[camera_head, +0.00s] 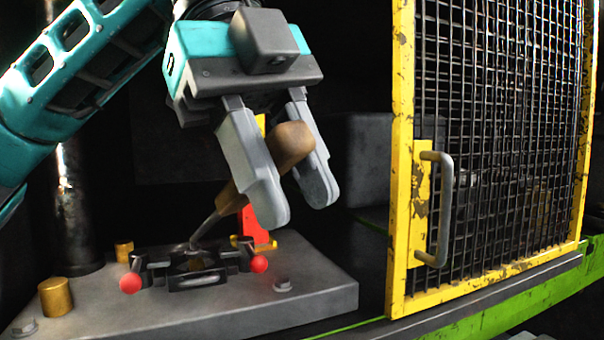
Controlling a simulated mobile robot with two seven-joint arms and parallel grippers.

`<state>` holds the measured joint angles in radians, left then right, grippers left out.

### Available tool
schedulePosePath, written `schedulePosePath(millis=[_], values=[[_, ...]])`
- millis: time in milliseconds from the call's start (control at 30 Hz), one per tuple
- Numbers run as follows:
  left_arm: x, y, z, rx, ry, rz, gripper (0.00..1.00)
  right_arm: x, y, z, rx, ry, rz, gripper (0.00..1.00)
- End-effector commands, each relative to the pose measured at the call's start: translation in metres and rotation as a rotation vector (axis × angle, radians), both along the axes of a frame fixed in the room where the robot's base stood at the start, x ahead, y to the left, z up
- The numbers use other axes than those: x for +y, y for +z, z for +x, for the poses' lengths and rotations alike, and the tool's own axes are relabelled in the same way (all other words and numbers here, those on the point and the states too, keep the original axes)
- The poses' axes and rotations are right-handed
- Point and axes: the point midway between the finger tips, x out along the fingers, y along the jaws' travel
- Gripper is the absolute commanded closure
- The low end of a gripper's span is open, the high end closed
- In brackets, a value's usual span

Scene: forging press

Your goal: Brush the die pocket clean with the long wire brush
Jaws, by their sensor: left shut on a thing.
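My left gripper (297,208) is shut on the brown wooden handle of the long wire brush (287,147). The brush is tilted, with its handle end up to the right and its thin metal shank slanting down to the left. The brush's lower end reaches the dark die block (195,276), which sits on a grey metal plate (310,285). The bristles and the die pocket are hard to make out there, so I cannot tell whether they touch. My right gripper is not in view.
Red balls (130,283) end the clamp levers either side of the die. Brass posts (55,297) and bolts (283,284) stand on the plate. A red and yellow part (252,228) rises behind. A yellow-framed mesh guard (402,170) with a grey handle (440,210) stands right.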

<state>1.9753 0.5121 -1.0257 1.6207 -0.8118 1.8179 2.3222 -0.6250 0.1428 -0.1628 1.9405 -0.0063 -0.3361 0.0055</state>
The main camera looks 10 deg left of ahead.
Motion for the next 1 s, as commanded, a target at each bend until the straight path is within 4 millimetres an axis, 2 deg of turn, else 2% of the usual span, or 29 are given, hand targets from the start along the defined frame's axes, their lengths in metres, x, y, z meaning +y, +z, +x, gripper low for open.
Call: schedulePosePath(millis=[67,1000], values=[[0.004,0.005,-0.001,-0.011,0.012,-0.004,1.00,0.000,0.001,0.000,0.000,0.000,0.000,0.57],[0.011,0.004,0.010,-0.011,0.011,-0.005,1.00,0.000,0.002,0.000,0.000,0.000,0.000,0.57]])
